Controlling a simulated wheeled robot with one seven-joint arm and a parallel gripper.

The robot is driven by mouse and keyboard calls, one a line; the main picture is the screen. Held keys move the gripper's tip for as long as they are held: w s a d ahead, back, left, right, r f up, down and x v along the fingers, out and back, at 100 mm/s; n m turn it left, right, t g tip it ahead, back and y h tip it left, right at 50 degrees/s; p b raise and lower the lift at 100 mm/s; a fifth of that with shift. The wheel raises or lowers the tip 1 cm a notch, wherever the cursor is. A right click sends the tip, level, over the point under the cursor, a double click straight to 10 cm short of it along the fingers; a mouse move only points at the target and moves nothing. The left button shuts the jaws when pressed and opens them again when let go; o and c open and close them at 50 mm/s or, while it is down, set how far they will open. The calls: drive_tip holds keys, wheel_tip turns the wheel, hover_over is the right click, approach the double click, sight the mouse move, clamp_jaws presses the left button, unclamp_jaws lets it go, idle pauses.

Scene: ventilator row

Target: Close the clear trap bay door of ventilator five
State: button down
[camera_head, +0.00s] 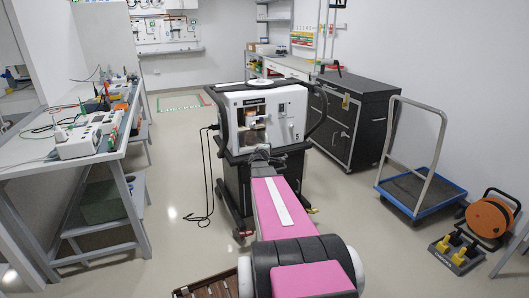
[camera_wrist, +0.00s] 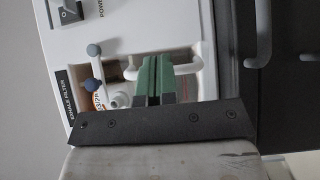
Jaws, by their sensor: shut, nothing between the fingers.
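Ventilator five (camera_head: 289,101), a white-fronted unit marked 5 on a dark wheeled cart, stands in the middle of the head view. Its front has a recessed bay (camera_head: 250,117) with brownish parts inside. I cannot make out the clear door or how far open it is. In the wrist view the ventilator front (camera_wrist: 150,25) appears turned, with an "EXHALE FILTER" label, blue-grey knobs and a white curved handle (camera_wrist: 190,67). My gripper (camera_wrist: 155,62) has green fingers, shut and empty, in front of this handle; contact is unclear.
A bench (camera_head: 75,160) with devices and cables stands left. A dark cabinet (camera_head: 355,115) is close behind the ventilator's right side. A blue-edged trolley (camera_head: 450,195) and orange cable reel (camera_head: 490,217) stand right. A black cable hangs left of the cart.

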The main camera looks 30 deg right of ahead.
drive_tip(key=shift+w+a+x, duration=0.15)
drive_tip(key=shift+x, duration=0.85)
drive_tip(key=shift+w+a+x, duration=0.1)
drive_tip(key=shift+x, duration=0.85)
drive_tip(key=shift+w+a+x, duration=0.15)
drive_tip(key=shift+x, duration=0.85)
drive_tip(key=s+a+f+m+g+y, duration=0.2)
drive_tip(key=s+a+f+m+g, duration=0.25)
drive_tip(key=s+a, duration=0.6)
drive_tip(key=s+a+f+m+g+y, duration=0.1)
drive_tip(key=s+a+f+m+g, duration=0.3)
drive_tip(key=s+a, duration=0.65)
drive_tip(key=s+a+f+g+y, duration=0.1)
drive_tip(key=s+a+g+y, duration=0.1)
drive_tip(key=s+a+y, duration=0.2)
drive_tip(key=s+a+f+g+y, duration=0.1)
drive_tip(key=s+a+y, duration=0.4)
drive_tip(key=a, duration=0.8)
drive_tip(key=s+m+g, duration=0.1)
drive_tip(key=s, duration=0.2)
drive_tip(key=shift+a+f+g, duration=0.2)
drive_tip(key=shift+f+g, duration=0.15)
drive_tip(key=shift+f, duration=0.05)
